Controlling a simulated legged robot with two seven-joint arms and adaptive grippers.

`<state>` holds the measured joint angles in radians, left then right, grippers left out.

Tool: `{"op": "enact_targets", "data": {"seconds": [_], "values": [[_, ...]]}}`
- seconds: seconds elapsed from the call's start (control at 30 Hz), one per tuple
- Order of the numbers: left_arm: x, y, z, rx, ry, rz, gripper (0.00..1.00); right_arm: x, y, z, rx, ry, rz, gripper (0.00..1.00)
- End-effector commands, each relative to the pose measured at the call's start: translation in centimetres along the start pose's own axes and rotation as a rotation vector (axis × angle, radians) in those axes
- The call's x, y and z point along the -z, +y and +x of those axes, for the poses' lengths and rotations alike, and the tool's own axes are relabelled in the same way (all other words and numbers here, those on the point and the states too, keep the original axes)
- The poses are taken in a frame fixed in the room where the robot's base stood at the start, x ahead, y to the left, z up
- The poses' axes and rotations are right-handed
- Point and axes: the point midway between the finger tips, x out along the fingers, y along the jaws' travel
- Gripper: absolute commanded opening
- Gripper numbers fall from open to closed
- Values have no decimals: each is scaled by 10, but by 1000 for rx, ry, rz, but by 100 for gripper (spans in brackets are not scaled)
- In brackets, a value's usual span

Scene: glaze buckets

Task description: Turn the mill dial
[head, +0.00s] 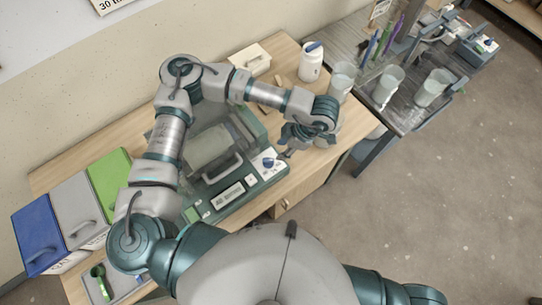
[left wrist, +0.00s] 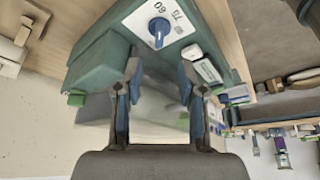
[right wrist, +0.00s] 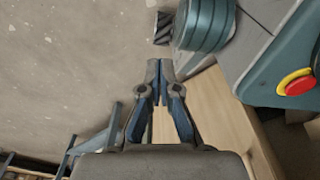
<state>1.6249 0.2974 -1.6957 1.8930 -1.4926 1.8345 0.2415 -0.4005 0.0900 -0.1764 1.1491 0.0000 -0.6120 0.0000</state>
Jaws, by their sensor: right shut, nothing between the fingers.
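The mill (head: 262,182) is a green box-shaped machine with a clear cover and a handle, on the wooden table. Its dial (head: 268,163) is a blue knob on a white plate at the machine's right end. In the left wrist view the dial (left wrist: 158,32) shows with the marks 60 and 75 beside it. My left gripper (head: 287,152) is close to the dial on its right side. In the left wrist view it (left wrist: 160,72) is open and empty, its fingers apart from the knob. My right gripper (right wrist: 160,72) is shut and empty, outside the head view.
Blue, grey and green lidded bins (head: 70,222) stand at the table's left. A white jar (head: 311,62) and a clear cup (head: 342,80) stand behind my left gripper. More cups (head: 387,88) stand on the grey side table. Open floor lies to the right.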

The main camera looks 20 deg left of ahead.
Motion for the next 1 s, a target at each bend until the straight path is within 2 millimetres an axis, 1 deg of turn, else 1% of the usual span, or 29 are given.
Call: {"op": "enact_targets", "data": {"seconds": [0.03, 0.2, 0.3, 0.4, 0.5, 0.6, 0.87, 0.9, 0.97, 1.0], "values": [[1, -1, 13, 3, 1, 1, 40, 3, 1, 0, -1, 5, -1, 0], [2, -2, 52, 3, 0, 0, 40, 18, 5, 0, -7, 27, -3, 0], [2, -2, 71, 1, 0, 0, 40, 24, 7, 0, -8, 36, -3, 0], [0, -2, 85, 1, 0, 0, 40, 22, 6, 1, -8, 36, -3, 0], [0, -1, 94, 0, -1, -1, 40, 18, 6, 1, -7, 31, -4, 0], [0, -1, 98, 0, -1, -1, 40, 15, 5, 1, -6, 27, -4, 0], [0, -1, 99, -1, -1, 0, 40, 11, 4, 2, -5, 22, -4, 0], [0, -1, 99, -1, -1, 0, 30, 11, 4, 2, -5, 21, -4, 0], [0, -1, 99, -1, -1, 0, 15, 10, 4, 2, -5, 20, -3, 0], [0, -1, 99, -1, -1, 0, 5, 10, 4, 2, -5, 19, -3, 0]]}}
